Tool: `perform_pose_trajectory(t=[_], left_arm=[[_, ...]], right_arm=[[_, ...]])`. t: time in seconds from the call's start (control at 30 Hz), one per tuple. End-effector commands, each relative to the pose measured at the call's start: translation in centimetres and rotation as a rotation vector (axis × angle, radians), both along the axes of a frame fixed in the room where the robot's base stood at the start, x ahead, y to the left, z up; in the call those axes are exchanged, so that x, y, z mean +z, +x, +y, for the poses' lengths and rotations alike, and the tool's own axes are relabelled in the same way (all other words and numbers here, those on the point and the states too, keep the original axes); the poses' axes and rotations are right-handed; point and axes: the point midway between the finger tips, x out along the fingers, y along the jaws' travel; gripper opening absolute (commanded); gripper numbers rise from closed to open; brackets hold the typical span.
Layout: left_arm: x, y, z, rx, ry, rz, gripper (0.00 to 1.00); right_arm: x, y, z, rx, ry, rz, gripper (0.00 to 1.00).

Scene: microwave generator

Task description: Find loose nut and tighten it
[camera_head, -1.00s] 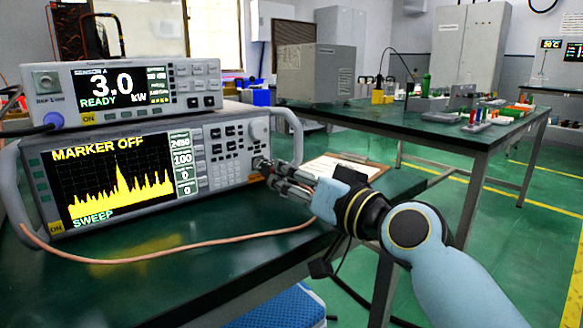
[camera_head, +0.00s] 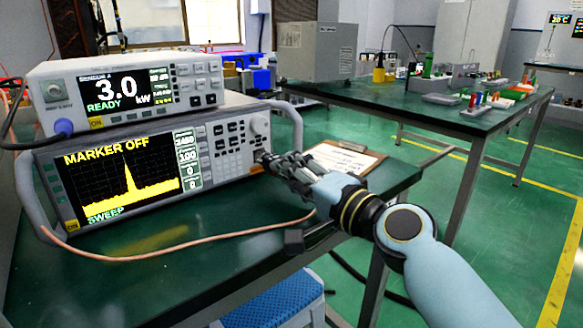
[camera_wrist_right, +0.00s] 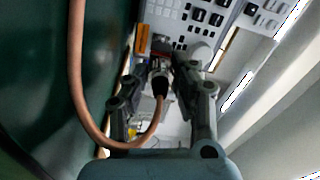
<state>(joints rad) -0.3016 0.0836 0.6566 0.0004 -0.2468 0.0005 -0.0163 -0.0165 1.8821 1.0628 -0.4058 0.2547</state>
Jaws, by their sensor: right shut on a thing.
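The lower instrument (camera_head: 100,150) is a spectrum analyzer with a yellow trace of one tall peak, marked MARKER OFF and SWEEP. A copper-coloured cable (camera_head: 180,238) runs in front of it to the connector at the panel's lower right. My right gripper (camera_head: 268,160) is at that connector. In the right wrist view, the gripper (camera_wrist_right: 161,82) is shut around the connector nut (camera_wrist_right: 160,72) at the end of the cable (camera_wrist_right: 77,60). The fingers partly hide the nut, so I cannot see how tightly it sits. My left gripper is not in view.
A power meter (camera_head: 125,92) reading 3.0 kW READY sits on top of the analyzer. A clipboard (camera_head: 345,158) lies on the bench behind my right gripper. A blue stool (camera_head: 275,303) stands below the bench edge. Another green table (camera_head: 400,105) stands behind.

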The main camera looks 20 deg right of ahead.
Motion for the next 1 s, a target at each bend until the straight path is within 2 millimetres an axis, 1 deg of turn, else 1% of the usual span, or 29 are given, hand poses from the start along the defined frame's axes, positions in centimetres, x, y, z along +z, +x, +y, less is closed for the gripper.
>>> perform_pose_trajectory(t=[0.17, 0.4, 0.77, 0.8, 0.93, 1.0], left_arm=[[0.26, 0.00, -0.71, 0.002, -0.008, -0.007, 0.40], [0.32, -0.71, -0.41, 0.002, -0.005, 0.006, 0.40], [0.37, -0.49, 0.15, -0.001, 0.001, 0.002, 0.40], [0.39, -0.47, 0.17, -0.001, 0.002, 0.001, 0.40], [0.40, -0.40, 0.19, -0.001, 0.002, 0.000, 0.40], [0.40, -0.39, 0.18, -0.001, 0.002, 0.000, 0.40]], right_arm=[[0.05, -0.01, -0.03, -0.001, 0.060, 0.022, 0.00], [-0.04, 0.00, -0.05, -0.001, 0.091, 0.034, 0.00], [-0.06, -0.01, -0.04, -0.001, 0.093, 0.035, 0.00], [-0.06, -0.01, -0.04, -0.001, 0.093, 0.035, 0.30], [-0.04, 0.00, -0.03, -0.001, 0.092, 0.033, 0.47], [-0.04, 0.00, -0.02, 0.000, 0.092, 0.034, 0.48]])
